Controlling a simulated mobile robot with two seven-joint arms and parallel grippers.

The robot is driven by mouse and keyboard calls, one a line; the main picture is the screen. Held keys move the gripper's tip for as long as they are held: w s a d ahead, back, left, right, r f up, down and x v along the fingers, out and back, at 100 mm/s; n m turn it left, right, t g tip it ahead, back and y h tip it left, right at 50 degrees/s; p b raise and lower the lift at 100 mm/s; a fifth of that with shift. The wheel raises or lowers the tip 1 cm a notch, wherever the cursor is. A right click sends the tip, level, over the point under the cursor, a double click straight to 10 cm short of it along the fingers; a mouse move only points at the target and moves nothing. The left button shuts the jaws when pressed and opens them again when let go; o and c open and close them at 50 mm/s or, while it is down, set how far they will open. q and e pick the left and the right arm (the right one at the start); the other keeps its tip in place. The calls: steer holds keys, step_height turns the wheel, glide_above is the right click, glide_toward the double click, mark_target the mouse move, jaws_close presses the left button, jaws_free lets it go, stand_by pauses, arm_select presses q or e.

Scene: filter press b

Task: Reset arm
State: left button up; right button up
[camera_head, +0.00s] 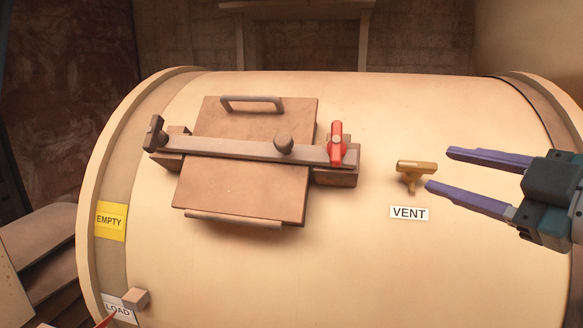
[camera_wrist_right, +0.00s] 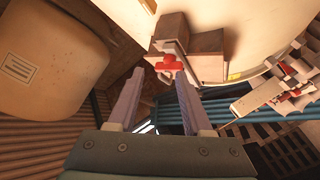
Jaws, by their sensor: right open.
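My right gripper (camera_head: 440,172) comes in from the right edge of the head view. Its two purple fingers are apart and nothing is between them. It is just right of the brass T-shaped vent handle (camera_head: 415,167), with a visible gap to it. In the right wrist view the open fingers (camera_wrist_right: 153,98) point toward a red handle (camera_wrist_right: 168,63) some way beyond them. My left gripper is not in the head view.
A large cream drum (camera_head: 330,270) fills the view. Its brown hatch (camera_head: 240,190) is crossed by a bar (camera_head: 240,148) with a red latch handle (camera_head: 336,142) at its right end. Labels read VENT (camera_head: 409,213), EMPTY (camera_head: 110,221) and LOAD (camera_head: 118,309). A small block (camera_head: 136,298) sits beside LOAD.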

steer(key=s+f+m+g+h+p, duration=0.1)
steer(key=s+f+m+g+h, duration=0.1)
steer(key=s, duration=0.7)
steer(key=s+a+f+m+g+h+p, duration=0.1)
steer(key=s+f+m+g, duration=0.4)
steer(key=s, duration=0.5)
steer(key=s+f+m+g+h+p, duration=0.2)
steer(key=s+f+m+g+h, duration=0.1)
steer(key=s, duration=0.6)
steer(key=shift+s+a+f+m+g+h, duration=0.25)
steer(key=shift+a+f+m+g+h, duration=0.15)
steer(key=shift+f+m+g, duration=0.55)
steer(key=shift+r, duration=0.3)
